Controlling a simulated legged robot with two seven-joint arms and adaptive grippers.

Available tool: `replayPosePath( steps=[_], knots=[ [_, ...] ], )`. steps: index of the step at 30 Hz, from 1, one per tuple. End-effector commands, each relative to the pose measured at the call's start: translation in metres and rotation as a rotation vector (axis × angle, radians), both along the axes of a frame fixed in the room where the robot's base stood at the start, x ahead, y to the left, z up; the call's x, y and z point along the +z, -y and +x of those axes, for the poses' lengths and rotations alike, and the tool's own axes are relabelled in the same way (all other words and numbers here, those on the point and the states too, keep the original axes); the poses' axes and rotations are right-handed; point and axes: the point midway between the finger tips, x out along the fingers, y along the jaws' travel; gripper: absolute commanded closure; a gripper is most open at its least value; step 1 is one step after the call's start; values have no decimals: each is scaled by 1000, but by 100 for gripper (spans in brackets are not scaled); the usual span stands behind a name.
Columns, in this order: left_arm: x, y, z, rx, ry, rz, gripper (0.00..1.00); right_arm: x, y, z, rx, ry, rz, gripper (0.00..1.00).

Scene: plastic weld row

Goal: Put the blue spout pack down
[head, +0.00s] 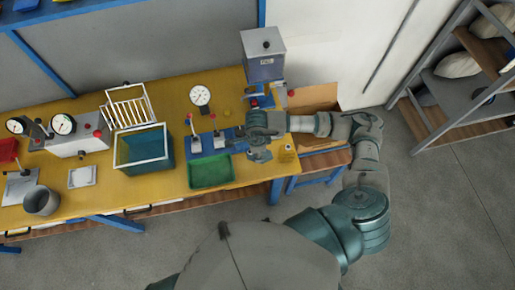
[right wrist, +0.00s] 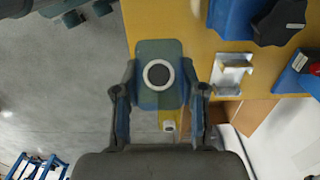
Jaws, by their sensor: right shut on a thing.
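The blue spout pack (right wrist: 147,99) shows in the right wrist view as a blue-green pack with a round spout, a white ring around a dark centre. My right gripper (right wrist: 160,92) is shut on it, one finger at each side. In the head view my right gripper (head: 257,148) is over the right part of the yellow table (head: 240,84), beside the green tray (head: 211,173). The pack is hard to make out there behind the gripper. I cannot tell how far it is above the table. My left gripper is not in view.
Left of my right gripper are a blue base (head: 203,146) with red-tipped levers and a white-rimmed teal crate (head: 143,166). A grey-blue machine (head: 263,67) stands behind it. A metal shelf (head: 455,95) stands at the right.

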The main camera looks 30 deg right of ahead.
Motion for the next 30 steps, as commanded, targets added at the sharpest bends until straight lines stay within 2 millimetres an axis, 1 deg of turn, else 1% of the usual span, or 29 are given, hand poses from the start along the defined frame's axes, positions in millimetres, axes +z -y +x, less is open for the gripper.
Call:
replayPosePath(
  steps=[13, 17, 20, 23, 30],
  knots=[
    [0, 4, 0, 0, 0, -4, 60, 0, 0, 0, 1, 0, 0, 100],
    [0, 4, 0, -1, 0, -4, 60, 3, 0, 4, 47, 1, -1, 100],
    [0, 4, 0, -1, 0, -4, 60, 9, 1, 12, 167, 2, -4, 100],
    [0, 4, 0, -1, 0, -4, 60, 20, 3, 23, 365, 2, -7, 100],
    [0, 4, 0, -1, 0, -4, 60, 54, 6, 55, 963, -1, -11, 100]
  ],
)
